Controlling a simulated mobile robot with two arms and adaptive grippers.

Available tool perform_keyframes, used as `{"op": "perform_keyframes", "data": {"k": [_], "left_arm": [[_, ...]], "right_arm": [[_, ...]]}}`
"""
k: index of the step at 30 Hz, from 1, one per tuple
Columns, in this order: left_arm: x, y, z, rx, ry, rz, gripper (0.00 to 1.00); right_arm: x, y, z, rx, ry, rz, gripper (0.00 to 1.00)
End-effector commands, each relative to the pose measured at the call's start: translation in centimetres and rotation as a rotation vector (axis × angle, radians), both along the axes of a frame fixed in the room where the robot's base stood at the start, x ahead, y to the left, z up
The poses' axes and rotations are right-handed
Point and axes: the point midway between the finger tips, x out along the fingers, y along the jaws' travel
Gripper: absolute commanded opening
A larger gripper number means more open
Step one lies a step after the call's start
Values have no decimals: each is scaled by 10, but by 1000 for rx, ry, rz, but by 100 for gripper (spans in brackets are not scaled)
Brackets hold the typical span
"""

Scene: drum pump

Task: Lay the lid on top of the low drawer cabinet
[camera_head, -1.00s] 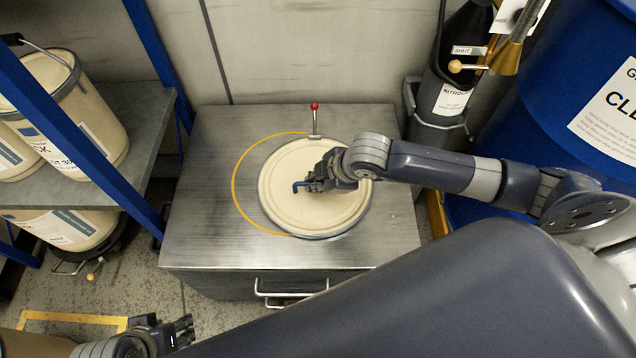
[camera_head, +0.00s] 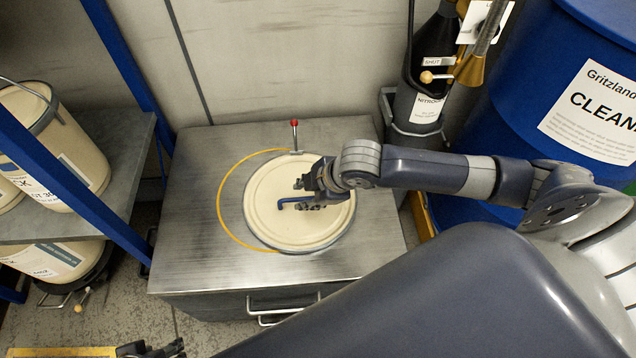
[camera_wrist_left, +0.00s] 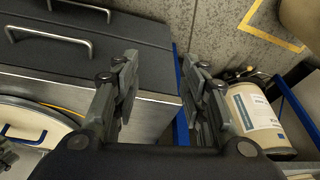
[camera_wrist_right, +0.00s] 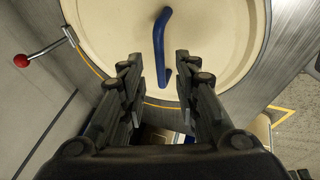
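A lever with a red knob (camera_head: 294,124) rises at the lid's far rim. A shelf with cream pails (camera_head: 72,150) stands left behind a blue post. A dark nitrogen hose holder (camera_head: 418,110) and a big blue drum (camera_head: 530,110) stand right. The cabinet's left top is bare.

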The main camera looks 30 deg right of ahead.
Motion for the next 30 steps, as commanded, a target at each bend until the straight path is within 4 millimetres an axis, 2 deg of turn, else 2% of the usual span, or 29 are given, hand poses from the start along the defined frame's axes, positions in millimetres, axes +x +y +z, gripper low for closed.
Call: {"op": "perform_keyframes", "data": {"k": [3, 15, 21, 30], "left_arm": [[7, -1, -23, 0, 19, 0, 40], [15, -4, -79, 1, 46, -6, 40], [15, -4, -91, 2, 51, -7, 40], [15, -4, -93, 2, 51, -7, 40]], "right_arm": [[-8, -5, 21, -2, -2, 0, 29], [-31, -17, 65, -1, 0, -2, 29], [-36, -19, 73, -1, 0, 0, 29], [-36, -19, 74, 0, 1, -1, 29]]}}
